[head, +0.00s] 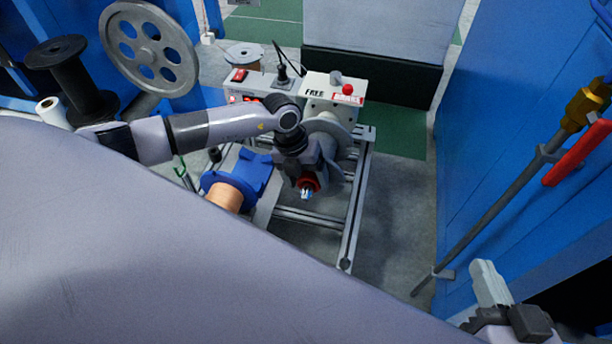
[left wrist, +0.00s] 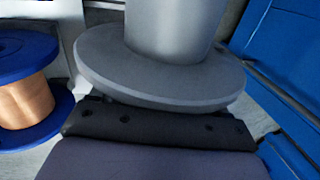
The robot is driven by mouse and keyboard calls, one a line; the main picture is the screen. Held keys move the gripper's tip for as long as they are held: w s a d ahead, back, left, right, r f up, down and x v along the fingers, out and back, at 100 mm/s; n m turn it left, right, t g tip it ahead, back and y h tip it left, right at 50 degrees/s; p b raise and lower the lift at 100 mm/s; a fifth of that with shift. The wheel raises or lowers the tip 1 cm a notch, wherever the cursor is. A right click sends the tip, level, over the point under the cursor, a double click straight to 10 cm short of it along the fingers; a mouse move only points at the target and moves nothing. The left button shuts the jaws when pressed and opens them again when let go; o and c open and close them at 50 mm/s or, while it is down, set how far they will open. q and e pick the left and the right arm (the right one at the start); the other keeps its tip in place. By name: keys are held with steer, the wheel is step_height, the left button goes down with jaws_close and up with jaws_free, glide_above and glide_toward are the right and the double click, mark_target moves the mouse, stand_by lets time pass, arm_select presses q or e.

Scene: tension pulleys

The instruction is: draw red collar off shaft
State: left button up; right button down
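The red collar (head: 312,184) shows in the head view near the free end of the shaft, partly covered by my left gripper. The pale shaft tip (head: 306,195) pokes out just below it. A grey spool (head: 327,126) sits on the same shaft behind; in the left wrist view its flange (left wrist: 160,75) fills the middle, close to the gripper body. My left gripper (head: 309,178) is at the collar, fingers around or beside it; whether they touch it is hidden. The left wrist view does not show the collar or fingertips. My right gripper (head: 508,300) is at the lower right, partly cut off, away from the collar.
A blue spool with copper wire (head: 226,194) stands left of the shaft; it also shows in the left wrist view (left wrist: 25,85). The metal frame (head: 352,215) carries a box with a red knob (head: 347,89). A blue wall with a pipe (head: 490,210) bounds the right. Floor between is clear.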

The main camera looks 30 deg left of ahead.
mark_target(304, 195)
arm_select(q)
steer(key=c, duration=0.7)
steer(key=shift+s+d+p, duration=0.25)
steer(key=shift+s+p, duration=0.6)
steer(key=shift+p, duration=0.05)
steer(key=shift+s+d+p, duration=0.2)
steer(key=shift+s+p, duration=0.65)
steer(key=shift+p, duration=0.05)
stand_by(0.4)
steer(key=shift+s+p, duration=0.1)
steer(key=shift+p, duration=0.25)
steer(key=s+p, duration=0.1)
steer(key=s+d+p, duration=0.1)
steer(key=s+p, duration=0.1)
steer(key=shift+s, duration=0.1)
stand_by(0.4)
